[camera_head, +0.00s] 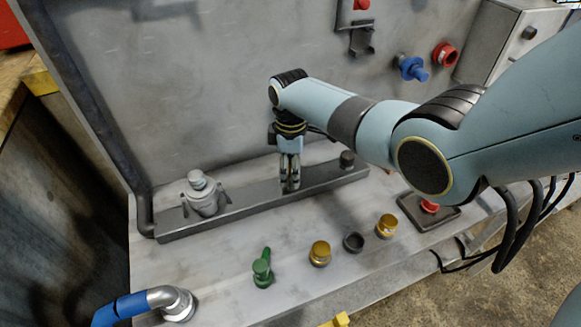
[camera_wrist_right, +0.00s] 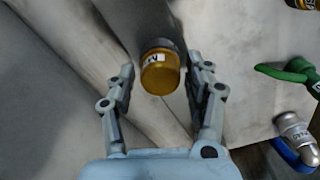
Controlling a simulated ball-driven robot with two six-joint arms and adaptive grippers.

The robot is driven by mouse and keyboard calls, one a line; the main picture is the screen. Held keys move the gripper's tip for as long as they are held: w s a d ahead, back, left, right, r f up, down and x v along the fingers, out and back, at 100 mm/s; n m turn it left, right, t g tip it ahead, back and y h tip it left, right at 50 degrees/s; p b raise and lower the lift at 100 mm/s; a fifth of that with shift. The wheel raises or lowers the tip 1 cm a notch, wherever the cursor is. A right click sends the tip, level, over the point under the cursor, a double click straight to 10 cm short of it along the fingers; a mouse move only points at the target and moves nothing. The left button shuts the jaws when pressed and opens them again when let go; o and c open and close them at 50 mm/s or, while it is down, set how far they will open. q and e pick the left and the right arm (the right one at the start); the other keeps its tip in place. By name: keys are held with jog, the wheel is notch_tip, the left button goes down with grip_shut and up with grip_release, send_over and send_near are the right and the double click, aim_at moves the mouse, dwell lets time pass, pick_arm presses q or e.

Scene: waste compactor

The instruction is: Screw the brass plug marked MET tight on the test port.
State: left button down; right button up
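The brass plug (camera_wrist_right: 161,76) with a white label stands on a dark collar (camera_wrist_right: 160,45) in the right wrist view. The label's lettering is small and turned, and looks like MET. My right gripper (camera_wrist_right: 163,72) has a finger on each side of the plug, with a visible gap on both sides. In the head view my right gripper (camera_head: 290,186) points down at the middle of the grey bar (camera_head: 240,207); the plug there is hidden by the fingers. My left gripper is in neither view.
Two brass caps (camera_head: 320,253) (camera_head: 387,226) and a dark ring (camera_head: 353,242) stand in front of the bar. A green valve (camera_head: 262,269) and a blue-sleeved pipe (camera_head: 130,308) are at front left. A grey fitting (camera_head: 204,196) and a dark knob (camera_head: 347,158) sit on the bar.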

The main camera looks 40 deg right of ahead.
jog(key=shift+o, duration=0.8)
jog(key=shift+c, duration=0.3)
jog(key=shift+c, duration=0.2)
